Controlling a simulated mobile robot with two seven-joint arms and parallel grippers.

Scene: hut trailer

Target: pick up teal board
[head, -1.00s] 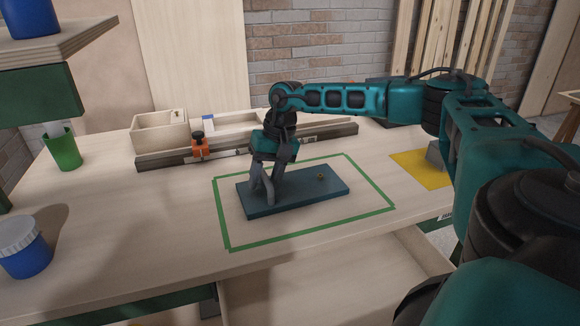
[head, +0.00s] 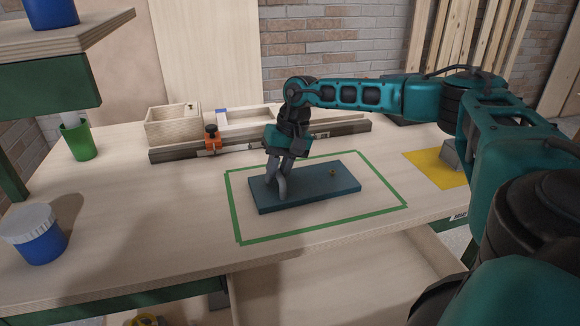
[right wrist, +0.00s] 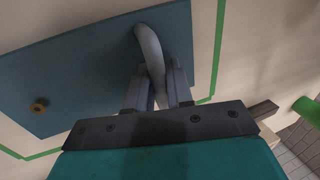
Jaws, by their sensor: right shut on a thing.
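The teal board (head: 325,185) lies on the workbench, inside a green tape outline (head: 238,215). It carries a grey curved handle (right wrist: 149,45) towards its left end and a small brass knob (head: 333,172) towards its right. My right gripper (head: 279,178) is over the board's left part, shut on the handle. In the right wrist view, the fingers of my right gripper (right wrist: 157,88) are on either side of the handle, and the board (right wrist: 75,65) fills the upper left. I see no clear gap under the board. My left gripper is not in view.
Behind the board are a wooden box (head: 172,127) and a long rail with an orange clamp (head: 212,143). A green cup (head: 79,142) and a blue jar (head: 36,240) stand at left. A yellow sheet (head: 432,170) lies at right. Bare bench surrounds the tape.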

